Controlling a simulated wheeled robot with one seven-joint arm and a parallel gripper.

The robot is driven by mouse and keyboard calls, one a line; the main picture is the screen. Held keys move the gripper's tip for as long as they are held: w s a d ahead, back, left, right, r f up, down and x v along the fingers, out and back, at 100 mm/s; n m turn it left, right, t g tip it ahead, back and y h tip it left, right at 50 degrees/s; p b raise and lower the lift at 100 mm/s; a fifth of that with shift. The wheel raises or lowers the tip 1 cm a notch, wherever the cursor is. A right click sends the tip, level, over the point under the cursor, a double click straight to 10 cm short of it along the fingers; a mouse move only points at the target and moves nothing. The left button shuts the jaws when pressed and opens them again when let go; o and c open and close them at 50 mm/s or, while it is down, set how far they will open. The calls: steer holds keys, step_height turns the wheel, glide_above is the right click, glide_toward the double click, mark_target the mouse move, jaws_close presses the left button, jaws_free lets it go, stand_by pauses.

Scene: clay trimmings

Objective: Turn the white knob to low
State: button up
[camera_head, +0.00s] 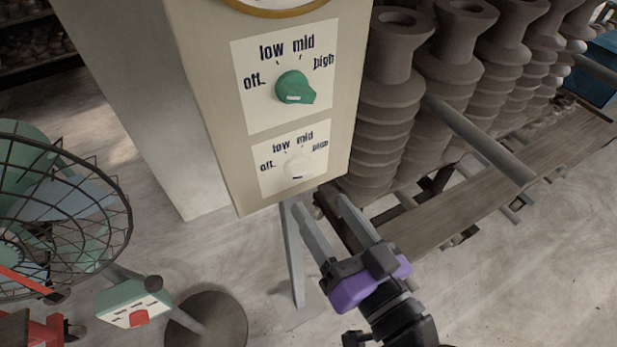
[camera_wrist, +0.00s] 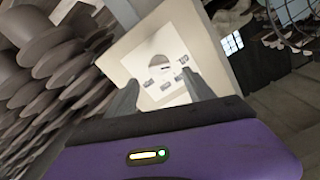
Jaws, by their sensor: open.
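The white knob (camera_head: 298,168) sits on the lower white dial plate (camera_head: 272,184) of a beige control box (camera_head: 215,110). The plate is marked off, low, mid and high. A small dark mark shows at the knob's lower edge; I cannot tell which label the knob points to. My gripper (camera_head: 320,203) is open and empty, below and slightly right of this plate, its two fingers reaching up toward the box.
A green knob (camera_head: 294,88) is on the upper plate, above the white one. Stacked brown clay pieces (camera_head: 385,110) and a wooden bench (camera_head: 450,215) stand right of the box. A wire-caged fan (camera_head: 60,215) and a small green box with a red knob (camera_head: 139,318) are at lower left.

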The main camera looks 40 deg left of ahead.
mark_target(303, 178)
steer(key=p+x, duration=0.1)
steer(key=x, duration=0.6)
steer(key=shift+p, duration=0.3)
jaws_close()
